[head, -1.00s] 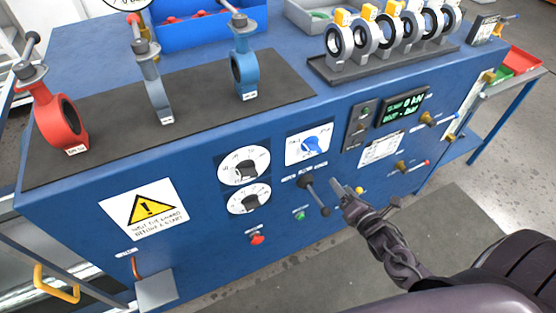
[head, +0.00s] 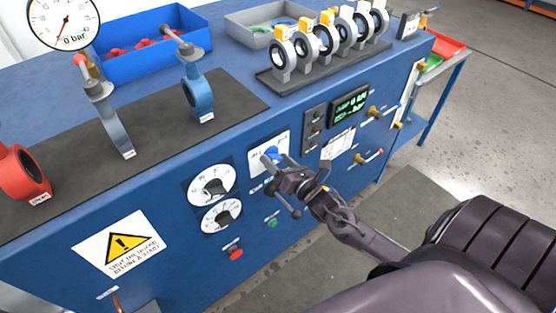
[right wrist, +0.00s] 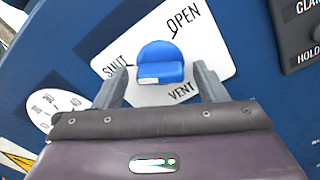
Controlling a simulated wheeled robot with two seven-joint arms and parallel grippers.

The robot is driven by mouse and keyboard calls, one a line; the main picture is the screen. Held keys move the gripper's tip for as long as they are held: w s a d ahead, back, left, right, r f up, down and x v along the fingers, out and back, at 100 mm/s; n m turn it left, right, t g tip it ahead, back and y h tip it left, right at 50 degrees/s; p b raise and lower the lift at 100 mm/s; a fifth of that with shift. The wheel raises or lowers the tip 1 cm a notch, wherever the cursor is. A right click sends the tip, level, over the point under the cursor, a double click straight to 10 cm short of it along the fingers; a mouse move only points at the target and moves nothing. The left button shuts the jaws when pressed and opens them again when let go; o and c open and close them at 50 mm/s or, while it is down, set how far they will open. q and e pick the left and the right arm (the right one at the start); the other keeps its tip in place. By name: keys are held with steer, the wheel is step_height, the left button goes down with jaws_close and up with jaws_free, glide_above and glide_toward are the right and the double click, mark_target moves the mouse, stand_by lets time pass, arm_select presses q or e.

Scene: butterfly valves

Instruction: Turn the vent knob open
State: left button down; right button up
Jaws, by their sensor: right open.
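The vent knob is a blue rotary knob (head: 271,153) on a white plate (head: 283,137) on the front of the blue bench. In the right wrist view the knob (right wrist: 160,58) sits on the plate (right wrist: 222,62), which reads SHUT, OPEN and VENT. My right gripper (head: 277,159) is at the plate, partly covering the knob in the head view. In the right wrist view its two fingers (right wrist: 160,75) are apart, one on each side of the knob, with visible gaps. It grips nothing. My left gripper is not in view.
Two dials (head: 211,185) are left of the plate, and a red button (head: 236,253) is lower. A dark switch panel (head: 314,127) and a green display (head: 349,106) are to the right. Valves stand on the bench top.

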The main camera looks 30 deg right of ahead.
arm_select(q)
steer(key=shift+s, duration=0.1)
arm_select(e)
steer(key=shift+c, duration=0.3)
steer(key=c, duration=0.9)
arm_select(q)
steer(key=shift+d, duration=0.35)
